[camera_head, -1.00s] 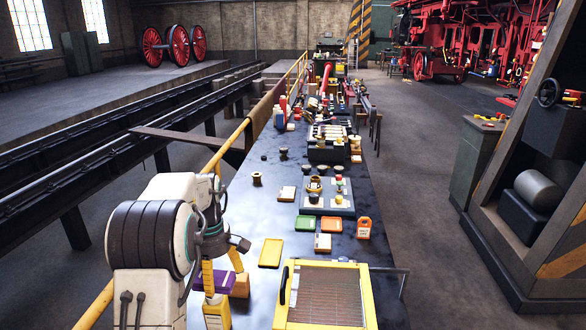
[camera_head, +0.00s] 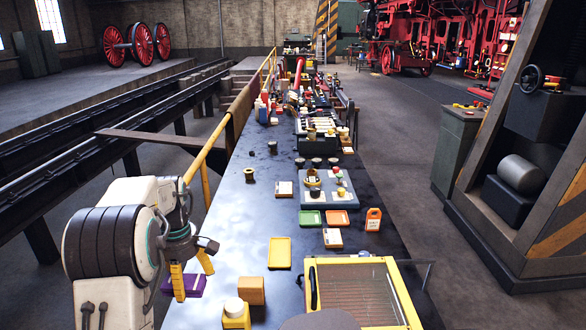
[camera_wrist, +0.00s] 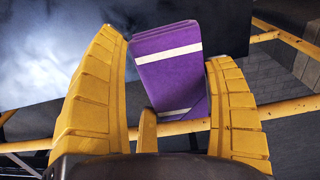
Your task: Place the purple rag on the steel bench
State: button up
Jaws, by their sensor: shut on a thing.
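The purple rag (camera_head: 192,284) is a folded block with white stripes, seen at the lower left of the head view. My gripper (camera_head: 190,275) is shut on it. In the wrist view, the rag (camera_wrist: 168,62) sits between the two yellow fingers and sticks out beyond them. The steel bench (camera_head: 225,225) is a long dark glossy table running away from me. The rag is held near the bench's left edge. I cannot tell its height or whether it touches the top. The bench top also shows at upper left in the wrist view (camera_wrist: 50,60).
A wooden block (camera_head: 251,290), a yellow-based container (camera_head: 236,317) and a yellow tray (camera_head: 280,253) stand right of the rag. A yellow-framed box (camera_head: 365,290) is further right. A yellow rail (camera_head: 203,155) runs along the left edge. Bare bench lies beyond the rag.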

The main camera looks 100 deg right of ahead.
jog(key=b, duration=0.4)
send_near(198, 324)
jog(key=shift+f+p, duration=0.55)
jog(key=shift+f, duration=3)
jog(key=shift+f, duration=0.2)
jog(key=o, duration=1.1)
jog(key=shift+r, duration=0.15)
